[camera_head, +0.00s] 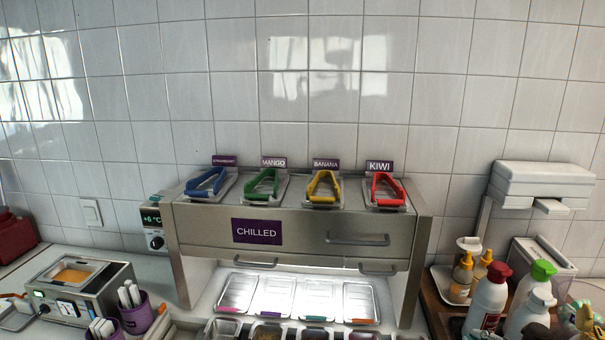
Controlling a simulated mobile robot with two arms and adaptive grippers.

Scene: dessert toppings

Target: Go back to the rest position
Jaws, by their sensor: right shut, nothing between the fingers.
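My right gripper (485,334) shows only in part, as dark parts at the bottom edge on the right, in front of the bottles. It is shut with nothing between its fingers. Most of it and its arm are cut off by the frame edge. My left gripper is not in view.
A steel chilled cabinet (290,235) stands in the middle, with blue, green, yellow and red tongs on top and trays below. A food warmer (100,290) and purple cups (137,315) stand at the left. Bottles (487,300) crowd a wooden tray at the right.

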